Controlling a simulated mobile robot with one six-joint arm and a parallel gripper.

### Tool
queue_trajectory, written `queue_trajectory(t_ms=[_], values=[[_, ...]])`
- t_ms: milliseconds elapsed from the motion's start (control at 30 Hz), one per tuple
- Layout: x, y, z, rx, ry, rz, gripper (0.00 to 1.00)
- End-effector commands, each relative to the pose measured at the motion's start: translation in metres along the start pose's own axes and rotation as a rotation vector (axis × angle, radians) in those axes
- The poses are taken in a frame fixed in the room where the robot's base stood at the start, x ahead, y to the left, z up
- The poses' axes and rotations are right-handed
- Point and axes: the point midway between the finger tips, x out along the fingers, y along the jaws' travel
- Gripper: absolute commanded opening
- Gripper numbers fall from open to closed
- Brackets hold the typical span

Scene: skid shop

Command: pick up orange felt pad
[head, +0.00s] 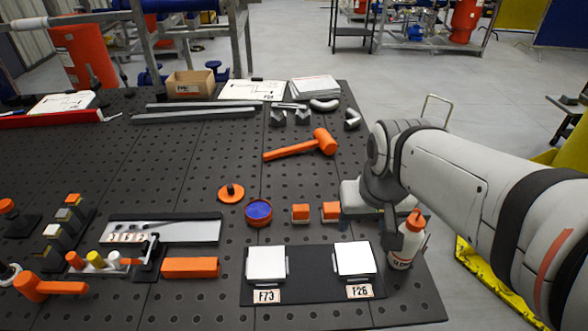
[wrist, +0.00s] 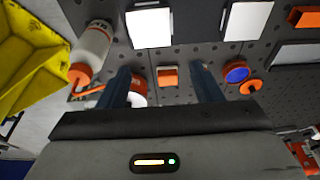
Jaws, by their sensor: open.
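Two small orange square pieces sit side by side on the dark perforated table in the head view. The left one (head: 300,213) and the right one (head: 331,211) look alike, and I cannot tell for sure which is the felt pad. In the wrist view an orange square piece (wrist: 167,76) shows in the gap between my fingers. More orange and white shows by the left finger, partly hidden. My gripper (wrist: 161,72) is open and empty, above the table. In the head view its fingertips are hard to make out.
An orange-capped bottle (head: 405,240) stands close to my gripper. A blue round tin (head: 258,212) and an orange disc (head: 231,193) lie left of the orange pieces. A dark board (head: 310,262) with two white plates lies in front. An orange mallet (head: 302,146) lies behind.

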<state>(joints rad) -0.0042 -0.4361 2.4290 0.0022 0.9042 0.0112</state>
Motion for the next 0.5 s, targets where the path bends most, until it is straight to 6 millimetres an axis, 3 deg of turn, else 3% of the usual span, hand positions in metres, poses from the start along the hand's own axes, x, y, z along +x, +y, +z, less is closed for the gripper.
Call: queue_trajectory(t_ms=[100,300,500], values=[[0.017,-0.012,-0.036,-0.003,-0.050,-0.006,0.69],[0.062,-0.042,-0.099,-0.007,-0.134,-0.009,0.69],[0.115,-0.074,-0.143,-0.008,-0.203,-0.004,0.69]])
